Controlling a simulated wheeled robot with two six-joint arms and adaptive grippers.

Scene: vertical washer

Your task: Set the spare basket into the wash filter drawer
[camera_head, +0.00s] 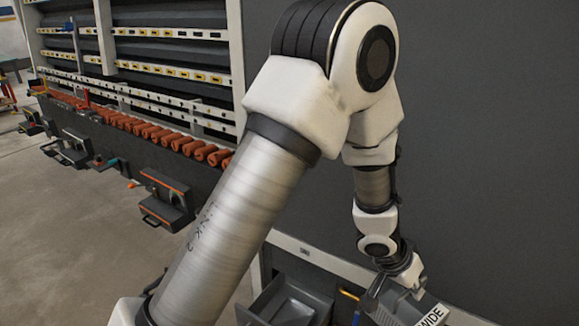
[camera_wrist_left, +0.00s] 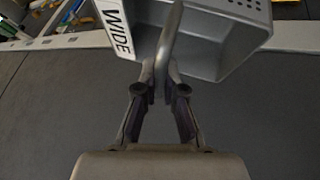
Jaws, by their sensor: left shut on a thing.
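The spare basket (camera_head: 397,309) is a grey box marked "WIDE", at the bottom right of the head view. It also shows at the top of the left wrist view (camera_wrist_left: 213,48), with a looped handle and a perforated wall. My left gripper (camera_wrist_left: 161,92) is shut on the handle; in the head view it (camera_head: 388,283) is partly hidden by my wrist and the basket. A grey open drawer (camera_head: 258,309) sticks out at the bottom of the head view, left of the basket and apart from it. The frame edge cuts it off. My right gripper is out of view.
A large dark panel (camera_head: 492,130) stands behind my arm, with a pale strip (camera_head: 318,257) along its lower edge. A rack (camera_head: 165,62) with orange rollers is at the left. Several dark boxes (camera_head: 165,200) sit along its base.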

